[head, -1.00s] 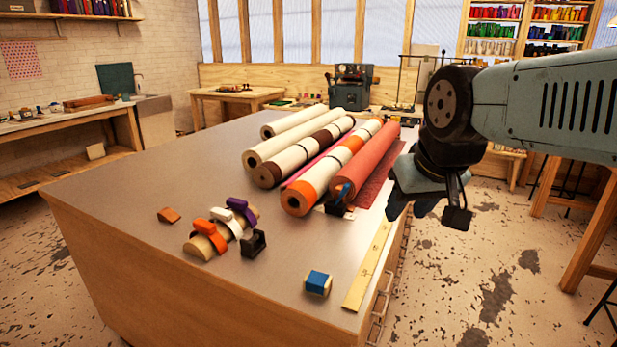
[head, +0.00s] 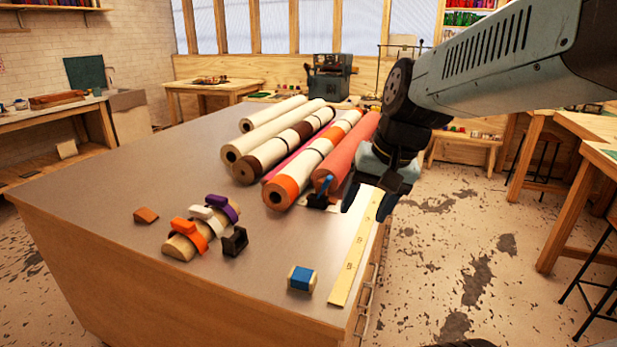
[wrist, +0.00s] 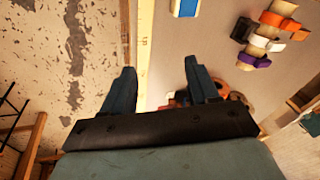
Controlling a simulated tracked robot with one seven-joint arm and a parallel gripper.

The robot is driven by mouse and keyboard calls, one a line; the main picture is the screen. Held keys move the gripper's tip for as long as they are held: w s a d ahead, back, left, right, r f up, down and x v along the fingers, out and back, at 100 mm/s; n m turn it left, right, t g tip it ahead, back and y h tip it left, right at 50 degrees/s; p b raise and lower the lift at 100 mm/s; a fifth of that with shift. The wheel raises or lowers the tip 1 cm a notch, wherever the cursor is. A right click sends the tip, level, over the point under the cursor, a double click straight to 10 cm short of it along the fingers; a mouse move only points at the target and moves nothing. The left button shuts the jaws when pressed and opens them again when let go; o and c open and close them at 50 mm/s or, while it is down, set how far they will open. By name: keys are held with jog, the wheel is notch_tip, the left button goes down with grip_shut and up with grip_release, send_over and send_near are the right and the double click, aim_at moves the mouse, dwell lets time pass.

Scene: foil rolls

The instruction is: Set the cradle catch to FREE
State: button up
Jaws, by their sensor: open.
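The cradle catch is a small dark block (head: 320,200) with a blue lever (head: 327,184) at the near end of the red roll (head: 352,150). The lever stands up at a tilt; I cannot read any marking for its setting. My gripper (head: 367,200) is open and empty, pointing down above the table's right edge, a short way right of the catch and apart from it. In the wrist view its two fingers (wrist: 158,75) are spread on either side of the yellow ruler's edge. There the catch cannot be made out; my gripper hides much of the roll ends.
Several other rolls (head: 285,145) lie left of the red one. A yellow ruler (head: 355,250) lies along the table's right edge. A blue-topped block (head: 302,279), a black clip (head: 235,241) and a rack of coloured clips (head: 180,245) stand in front. The grey tabletop (head: 110,180) is clear at left.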

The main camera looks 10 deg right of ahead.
jog(key=w+a+f+m+g+y, duration=0.2)
jog(key=w+f+m+y, duration=0.1)
jog(key=w+m+y, duration=0.3)
jog(key=m+t+y, duration=0.7)
jog(key=m+t, duration=0.2)
jog(key=m, duration=0.6)
send_near(324, 188)
jog(key=d+r, duration=0.2)
jog(key=r, duration=0.1)
jog(key=shift+s+d, duration=0.1)
jog(key=shift+d, duration=0.25)
jog(key=x, duration=1.3)
jog(key=shift+w+a+f, duration=0.1)
jog(key=shift+w+a, duration=0.15)
jog(key=shift+w, duration=0.05)
grip_shut()
